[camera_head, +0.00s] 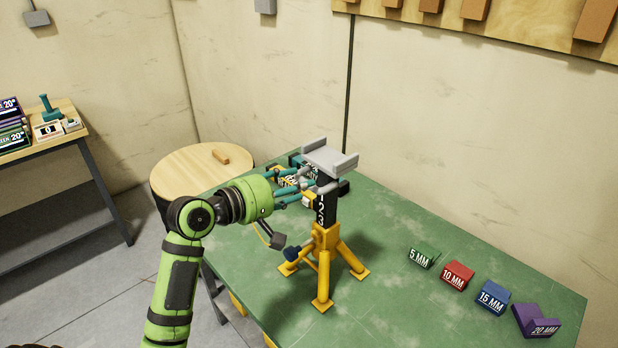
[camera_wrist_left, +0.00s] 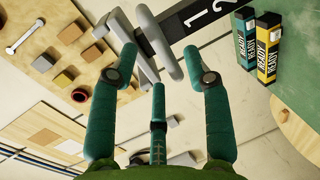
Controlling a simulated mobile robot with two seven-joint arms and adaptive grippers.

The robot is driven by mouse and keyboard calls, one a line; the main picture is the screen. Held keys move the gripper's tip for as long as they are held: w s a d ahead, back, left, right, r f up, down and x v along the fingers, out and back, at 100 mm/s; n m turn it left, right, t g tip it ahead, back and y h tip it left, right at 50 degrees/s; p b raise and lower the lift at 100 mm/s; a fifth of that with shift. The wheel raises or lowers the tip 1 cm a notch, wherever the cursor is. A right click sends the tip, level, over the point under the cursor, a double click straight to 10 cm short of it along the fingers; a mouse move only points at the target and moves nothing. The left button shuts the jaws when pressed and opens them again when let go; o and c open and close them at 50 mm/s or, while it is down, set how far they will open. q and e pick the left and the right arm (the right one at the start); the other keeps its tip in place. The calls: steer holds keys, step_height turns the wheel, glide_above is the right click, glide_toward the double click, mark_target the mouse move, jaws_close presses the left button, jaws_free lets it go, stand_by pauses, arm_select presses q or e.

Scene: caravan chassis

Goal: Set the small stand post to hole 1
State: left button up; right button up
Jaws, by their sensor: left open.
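The small stand is a yellow tripod (camera_head: 323,262) on the green table, with a black post (camera_head: 327,212) numbered in white and a grey forked saddle (camera_head: 330,157) on top. The numbers 1, 2 and 3 show above the yellow collar.
Blocks marked 5 MM (camera_head: 422,257), 10 MM (camera_head: 457,275), 15 MM (camera_head: 491,297) and 20 MM (camera_head: 536,321) lie along the table's right. A round wooden stool (camera_head: 190,170) stands behind my left arm. Items behind the gripper are partly hidden. The table between stand and blocks is clear.

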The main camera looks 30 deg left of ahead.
arm_select(q)
steer(key=p+x, duration=0.1)
steer(key=x, duration=0.3)
steer(key=shift+f, duration=0.1)
jaws_close()
steer(key=b, duration=0.4)
glide_toward(322, 207)
steer(key=x, duration=0.5)
steer(key=shift+w+d, duration=0.1)
steer(key=shift+w, duration=0.15)
jaws_free()
steer(key=shift+f, duration=0.1)
